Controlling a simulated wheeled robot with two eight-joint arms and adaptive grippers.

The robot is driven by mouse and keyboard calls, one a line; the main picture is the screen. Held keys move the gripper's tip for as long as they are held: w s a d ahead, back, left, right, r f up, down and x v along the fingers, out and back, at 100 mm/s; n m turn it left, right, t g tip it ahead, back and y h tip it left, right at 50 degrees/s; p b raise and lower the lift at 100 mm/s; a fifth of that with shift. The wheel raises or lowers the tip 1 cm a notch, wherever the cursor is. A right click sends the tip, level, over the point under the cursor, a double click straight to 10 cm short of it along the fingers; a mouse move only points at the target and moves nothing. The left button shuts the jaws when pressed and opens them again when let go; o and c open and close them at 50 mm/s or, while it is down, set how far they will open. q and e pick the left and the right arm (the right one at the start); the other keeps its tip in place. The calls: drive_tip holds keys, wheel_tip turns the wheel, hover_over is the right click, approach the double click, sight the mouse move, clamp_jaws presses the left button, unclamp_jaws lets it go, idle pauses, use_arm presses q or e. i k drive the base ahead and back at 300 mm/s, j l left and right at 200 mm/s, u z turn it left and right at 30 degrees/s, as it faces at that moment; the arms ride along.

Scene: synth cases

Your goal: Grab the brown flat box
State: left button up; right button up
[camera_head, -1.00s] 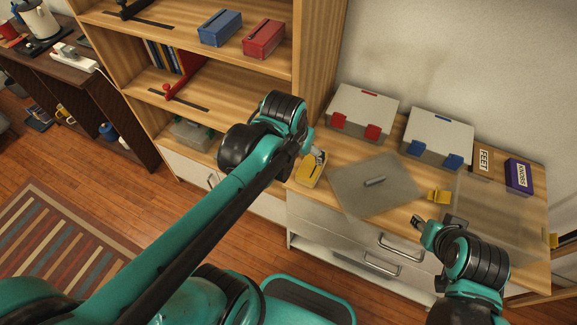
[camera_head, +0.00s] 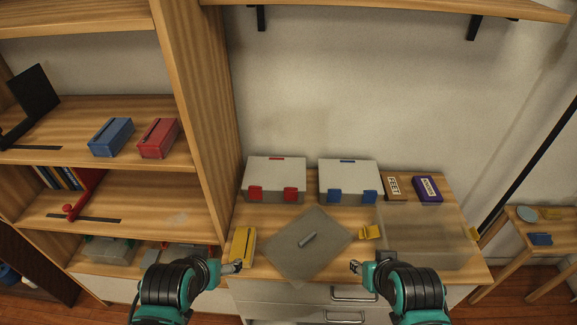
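The brown flat box (camera_head: 395,188), with a white label that seems to read FEET, lies at the back right of the wooden cabinet top, against the wall. It stands between a grey case with blue latches and a purple box. Neither touches the brown box.
Grey cases with red latches (camera_head: 275,181) and blue latches (camera_head: 349,182) stand at the back. The purple box (camera_head: 428,189) is right of the brown one.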

sight(394, 190)
drive_tip(key=l+z, duration=0.1)
drive_tip(key=l, duration=0.35)
drive_tip(key=i+l+z, duration=0.1)
drive_tip(key=l, duration=0.35)
drive_tip(key=i+l+z, duration=0.1)
drive_tip(key=l, duration=0.35)
drive_tip(key=i+l, duration=0.1)
drive_tip(key=l, duration=0.35)
drive_tip(key=l+z, duration=0.15)
drive_tip(key=l, duration=0.3)
drive_tip(key=i+l+z, duration=0.1)
drive_tip(key=l, duration=0.35)
drive_tip(key=i+l+z, duration=0.1)
drive_tip(key=l, duration=0.3)
drive_tip(key=i, duration=0.1)
